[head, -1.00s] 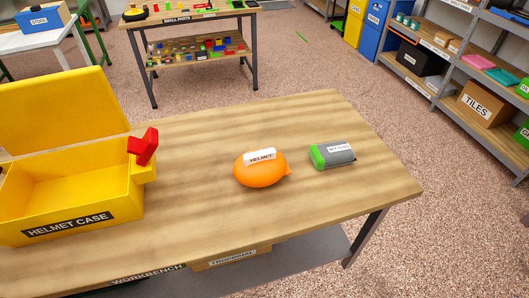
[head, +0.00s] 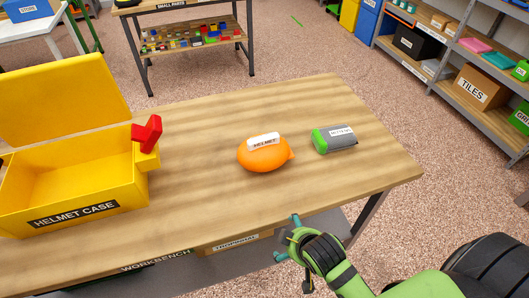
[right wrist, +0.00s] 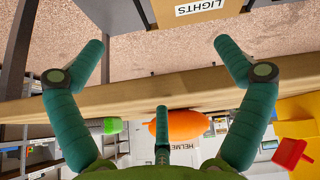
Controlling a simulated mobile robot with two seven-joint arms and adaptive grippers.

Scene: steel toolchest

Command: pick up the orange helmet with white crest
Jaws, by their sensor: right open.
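The orange helmet (head: 264,157) with a white crest labelled HELMET lies on the wooden workbench in the head view. It also shows in the right wrist view (right wrist: 183,125), partly hidden by a finger. My right gripper (head: 287,238) is open and empty at the front edge of the bench, below and slightly right of the helmet in the head view. In the right wrist view its fingers (right wrist: 160,48) are spread wide, with the helmet beyond the bench edge. My left gripper is not in view.
An open yellow helmet case (head: 75,213) with a red latch (head: 148,133) stands at the left of the workbench (head: 200,120). A grey and green roll (head: 334,139) lies right of the helmet. The bench between case and helmet is clear.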

